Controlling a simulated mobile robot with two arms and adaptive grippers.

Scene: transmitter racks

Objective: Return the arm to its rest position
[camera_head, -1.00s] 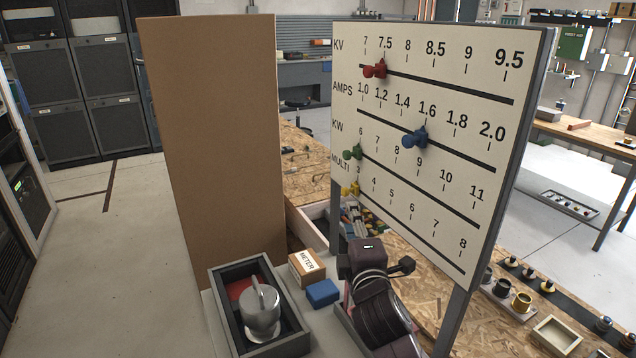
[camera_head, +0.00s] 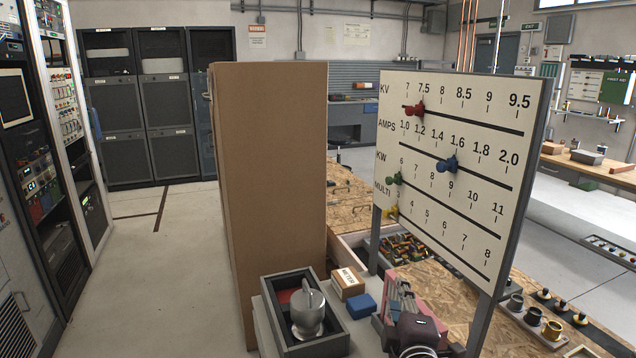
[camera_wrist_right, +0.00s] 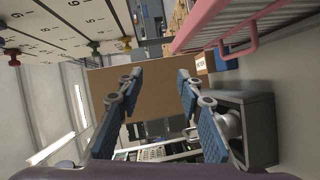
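My right gripper (camera_wrist_right: 157,82) is open and empty in the right wrist view. Its two blue-padded fingers stand well apart, with a brown panel beyond them. In the head view, the dark end of my right arm (camera_head: 418,332) shows at the bottom edge, just in front of a pink rack (camera_head: 398,296); the fingers cannot be made out there. The pink rack also shows at the upper right of the wrist view (camera_wrist_right: 235,20), apart from the fingers. My left gripper is not in view.
A white scale board (camera_head: 450,190) with coloured knobs stands at right. A tall brown panel (camera_head: 270,200) stands left of it. A grey tray (camera_head: 275,325) holds a silver pot (camera_head: 307,312). A METER box (camera_head: 348,284) and blue block (camera_head: 362,306) sit beside it. Floor at left is clear.

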